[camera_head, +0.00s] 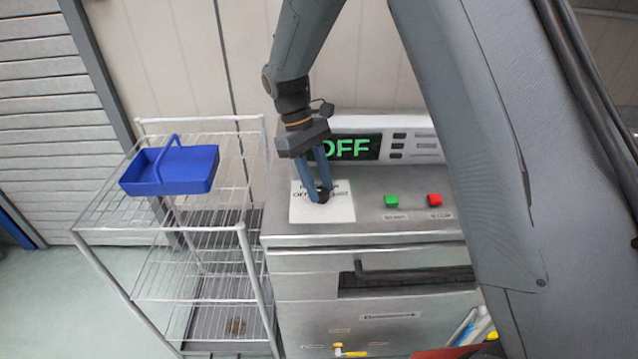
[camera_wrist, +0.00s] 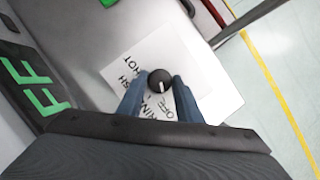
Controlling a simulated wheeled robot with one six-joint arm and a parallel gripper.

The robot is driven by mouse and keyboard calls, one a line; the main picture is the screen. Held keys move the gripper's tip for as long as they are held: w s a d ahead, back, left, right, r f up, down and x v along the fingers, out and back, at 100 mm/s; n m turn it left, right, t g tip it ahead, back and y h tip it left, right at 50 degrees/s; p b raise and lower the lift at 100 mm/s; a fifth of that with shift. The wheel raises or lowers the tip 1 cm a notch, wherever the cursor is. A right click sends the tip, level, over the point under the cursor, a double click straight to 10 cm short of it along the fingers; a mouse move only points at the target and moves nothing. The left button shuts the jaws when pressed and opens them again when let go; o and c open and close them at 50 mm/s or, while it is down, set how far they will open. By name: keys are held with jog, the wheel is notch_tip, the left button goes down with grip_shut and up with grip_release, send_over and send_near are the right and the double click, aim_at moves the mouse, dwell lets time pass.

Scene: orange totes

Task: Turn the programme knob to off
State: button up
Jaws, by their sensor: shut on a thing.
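The programme knob (camera_wrist: 160,80) is black and round with a short white mark that points toward the bottom of the wrist view. It stands on a white label plate (camera_head: 335,208) with black printed words, partly hidden by my fingers. My gripper (camera_head: 323,193) reaches down onto the knob from above, and its two blue fingers are shut on the knob's sides. In the wrist view the fingers (camera_wrist: 159,95) flank the knob. The display (camera_head: 352,148) on the machine reads OFF in green letters.
A green button (camera_head: 391,200) and a red button (camera_head: 434,200) sit right of the knob on the panel. A door handle (camera_head: 415,272) juts out below. A wire rack (camera_head: 185,246) with a blue basket (camera_head: 190,168) stands at the left.

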dwell(0.3)
jog(key=o, duration=1)
jog(key=b+v, duration=0.2)
jog(key=v, duration=0.5)
jog(key=shift+w+a+r, duration=0.1)
jog(key=shift+a+r, duration=0.05)
jog(key=shift+r, duration=0.2)
jog(key=s+d+f+m, duration=0.1)
jog(key=s+d, duration=0.1)
jog(key=d, duration=0.1)
jog(key=s+d+m+t+y, duration=0.1)
jog(key=s+d+m, duration=0.1)
jog(key=s+d, duration=0.1)
jog(key=s+d+f+m+t+y, duration=0.1)
jog(key=s+d, duration=0.1)
jog(key=d, duration=0.3)
jog(key=shift+s+f, duration=0.3)
jog(key=shift+s, duration=0.1)
jog(key=s+d+f+m, duration=0.1)
jog(key=s+d, duration=0.1)
jog(key=s, duration=0.1)
jog(key=s+d+f+m+t, duration=0.1)
jog(key=s+d+m, duration=0.1)
jog(key=s, duration=0.1)
jog(key=s+d+f+m+t+y, duration=0.1)
jog(key=s+d, duration=0.1)
jog(key=s, duration=0.2)
jog(key=shift+d+m, duration=0.2)
jog(key=shift+m, duration=0.2)
